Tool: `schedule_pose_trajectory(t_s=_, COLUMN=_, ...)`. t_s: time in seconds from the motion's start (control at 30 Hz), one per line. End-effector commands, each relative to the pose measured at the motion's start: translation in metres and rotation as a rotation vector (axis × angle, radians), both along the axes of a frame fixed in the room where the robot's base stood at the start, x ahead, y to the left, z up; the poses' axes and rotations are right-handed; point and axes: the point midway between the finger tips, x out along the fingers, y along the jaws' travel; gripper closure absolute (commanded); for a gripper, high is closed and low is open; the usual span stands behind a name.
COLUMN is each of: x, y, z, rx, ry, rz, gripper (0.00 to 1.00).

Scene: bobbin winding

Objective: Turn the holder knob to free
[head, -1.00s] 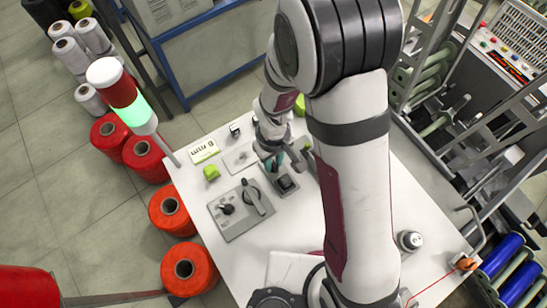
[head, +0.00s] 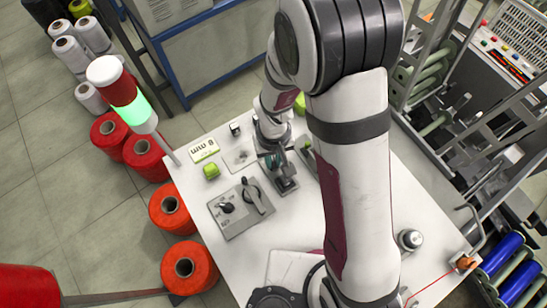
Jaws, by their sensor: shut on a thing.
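A small grey block (head: 289,189) stands on the white table, right of a grey panel. The dark knob on its top is taken as the holder knob; it is mostly hidden by my gripper now. My gripper (head: 281,172) points down over this block and is shut on the knob. Its fingers are small and partly dark, so the exact grip and the knob's angle cannot be read.
The grey panel (head: 240,208) carries a round black knob (head: 227,207) and a lever (head: 258,199). A lit signal tower (head: 130,104) rises at the left corner.

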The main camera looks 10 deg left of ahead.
Motion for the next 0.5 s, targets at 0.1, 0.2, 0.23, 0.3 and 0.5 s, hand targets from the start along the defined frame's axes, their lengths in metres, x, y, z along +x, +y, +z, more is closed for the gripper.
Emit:
schedule_pose_trajectory(t_s=0.1, x=-0.0004, y=0.0002, z=0.0004, rx=0.000, ry=0.001, rz=-0.108, gripper=1.00)
schedule_pose_trajectory(t_s=0.2, x=-0.0004, y=0.0002, z=0.0004, rx=0.000, ry=0.001, rz=-0.203, gripper=1.00)
schedule_pose_trajectory(t_s=0.23, x=-0.0004, y=0.0003, z=0.0004, rx=0.000, ry=0.001, rz=-0.232, gripper=1.00)
schedule_pose_trajectory(t_s=0.3, x=-0.0005, y=0.0002, z=0.0004, rx=0.000, ry=0.001, rz=-0.296, gripper=1.00)
schedule_pose_trajectory(t_s=0.5, x=-0.0006, y=0.0003, z=0.0005, rx=0.000, ry=0.001, rz=-0.468, gripper=1.00)
